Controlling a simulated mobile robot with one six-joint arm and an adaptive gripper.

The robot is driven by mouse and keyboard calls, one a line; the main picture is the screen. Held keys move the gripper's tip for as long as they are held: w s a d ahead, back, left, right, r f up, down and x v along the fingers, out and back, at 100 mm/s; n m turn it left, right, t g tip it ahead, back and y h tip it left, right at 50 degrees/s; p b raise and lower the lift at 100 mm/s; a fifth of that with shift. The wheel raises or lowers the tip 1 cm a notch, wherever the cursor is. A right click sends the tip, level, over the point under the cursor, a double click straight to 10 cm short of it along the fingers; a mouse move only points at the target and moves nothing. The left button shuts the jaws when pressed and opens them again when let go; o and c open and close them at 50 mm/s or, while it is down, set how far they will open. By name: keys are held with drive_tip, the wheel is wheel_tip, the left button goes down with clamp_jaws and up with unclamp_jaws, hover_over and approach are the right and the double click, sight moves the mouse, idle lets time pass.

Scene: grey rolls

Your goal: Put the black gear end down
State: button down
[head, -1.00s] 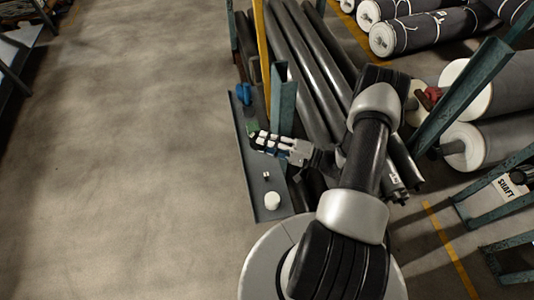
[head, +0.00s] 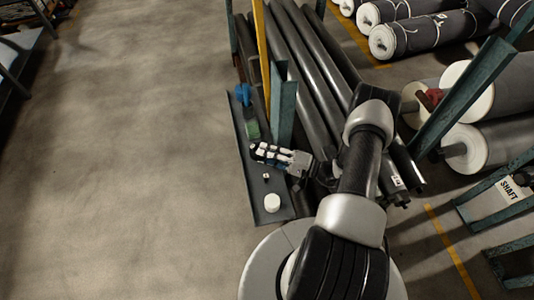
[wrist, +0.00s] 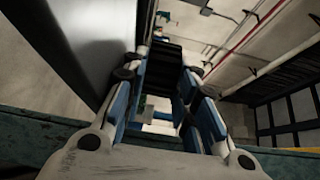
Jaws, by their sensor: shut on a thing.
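My gripper (head: 258,150) reaches from the right over the narrow grey shelf (head: 250,180), its fingers pointing left. In the wrist view, its blue-padded fingers (wrist: 165,85) are shut on a dark block-like thing, which I take to be the black gear end (wrist: 170,60). The fingers hide part of it, so its teeth and exact tilt cannot be made out. In the head view the gear end is too small and dark to tell from the fingertips. I cannot tell whether it touches the shelf.
Open floor lies left.

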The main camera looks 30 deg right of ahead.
drive_tip(key=shift+f, duration=0.25)
